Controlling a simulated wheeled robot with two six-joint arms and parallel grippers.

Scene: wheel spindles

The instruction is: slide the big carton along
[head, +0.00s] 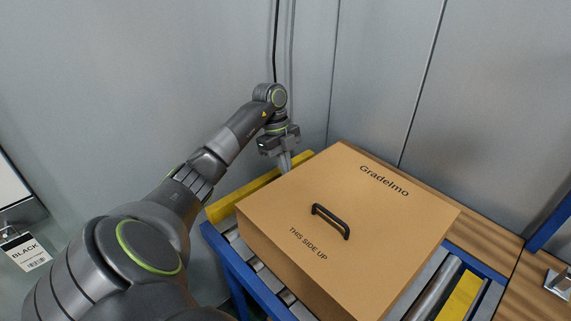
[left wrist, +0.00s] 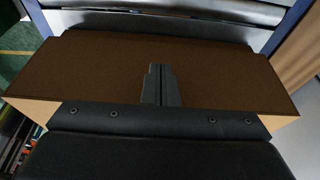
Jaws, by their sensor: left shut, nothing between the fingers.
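The big carton (head: 347,222) is brown, with a black handle (head: 331,221) on top and the words "Gradelmo" and "THIS SIDE UP". It sits on a roller conveyor (head: 433,287) with a blue frame. My left gripper (head: 285,164) is shut and empty, pointing down at the carton's far left side. I cannot tell whether it touches the carton. In the left wrist view the shut fingers (left wrist: 158,84) show in front of a brown carton face (left wrist: 220,75). My right gripper is not in view.
A yellow bar (head: 228,202) lies along the conveyor's left end, and a yellow strip (head: 461,297) shows at its right. A wooden surface (head: 485,243) and grey wall panels (head: 385,80) stand behind. A tag reading "BLACK" (head: 26,252) hangs at the left.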

